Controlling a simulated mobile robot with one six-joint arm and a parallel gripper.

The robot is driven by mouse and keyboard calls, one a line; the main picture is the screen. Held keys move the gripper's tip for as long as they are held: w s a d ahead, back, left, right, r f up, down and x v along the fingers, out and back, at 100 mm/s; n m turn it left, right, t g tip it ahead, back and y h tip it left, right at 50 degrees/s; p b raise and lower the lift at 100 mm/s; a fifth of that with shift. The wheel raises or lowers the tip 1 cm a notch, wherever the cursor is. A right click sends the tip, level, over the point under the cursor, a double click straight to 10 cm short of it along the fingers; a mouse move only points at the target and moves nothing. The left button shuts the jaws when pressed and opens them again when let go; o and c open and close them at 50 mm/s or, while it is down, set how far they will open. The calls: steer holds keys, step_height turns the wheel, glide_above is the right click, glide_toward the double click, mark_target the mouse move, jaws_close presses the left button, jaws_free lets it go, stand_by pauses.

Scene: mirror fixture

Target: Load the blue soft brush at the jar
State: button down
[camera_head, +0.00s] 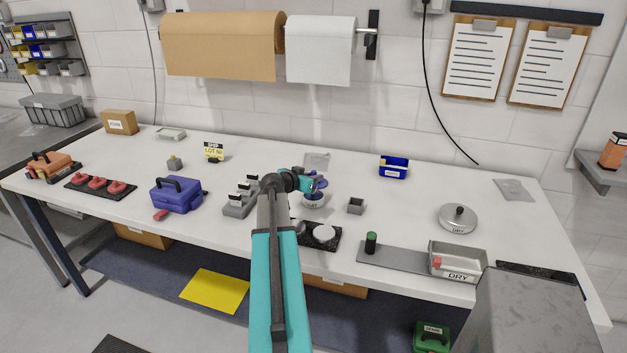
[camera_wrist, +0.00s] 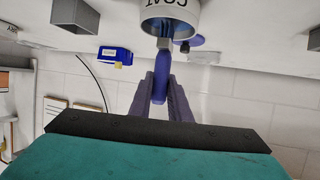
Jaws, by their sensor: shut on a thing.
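The blue soft brush (camera_wrist: 160,82) is held in my gripper (camera_wrist: 163,88), which is shut on its handle. My gripper also shows in the head view (camera_head: 308,182), just above the jar. The white jar (camera_wrist: 172,22), lettered COAT, also shows in the head view (camera_head: 313,201) on the table. In the wrist view, which is upside down, the brush's head end is at the jar's open mouth. A round blue-purple piece (camera_wrist: 197,41) shows beside the brush at the jar.
A black tray with a white round piece (camera_head: 324,232) lies in front of the jar. A small grey box (camera_head: 356,206) stands right of it, and a grey block rack (camera_head: 240,197) left. A blue bin (camera_head: 394,167) is behind.

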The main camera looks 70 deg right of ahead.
steer(key=shift+r, duration=3.1)
steer(key=w+a+r+n+t+y, duration=0.1)
steer(key=w+a+n+t, duration=0.45)
steer(key=w+a, duration=1.15)
steer(key=w+a+r+n+t+y, duration=0.1)
steer(key=w+a+n+t, duration=0.4)
steer(key=w+a, duration=1.2)
steer(key=w+a+r+n+t+y+b, duration=0.1)
steer(key=w+a+n+t+y, duration=0.15)
steer(key=w+a, duration=0.6)
steer(key=w+a+r+n+t+y, duration=0.1)
steer(key=w+a+n+t+y, duration=0.3)
steer(key=a, duration=0.7)
steer(key=w+a+r+n+y, duration=0.1)
steer(key=a+y, duration=0.1)
steer(key=a, duration=1.1)
steer(key=w+a+r+n+y, duration=0.2)
steer(key=a, duration=1.1)
steer(key=shift+w+r+g+y+b, duration=0.3)
steer(key=shift+y, duration=0.05)
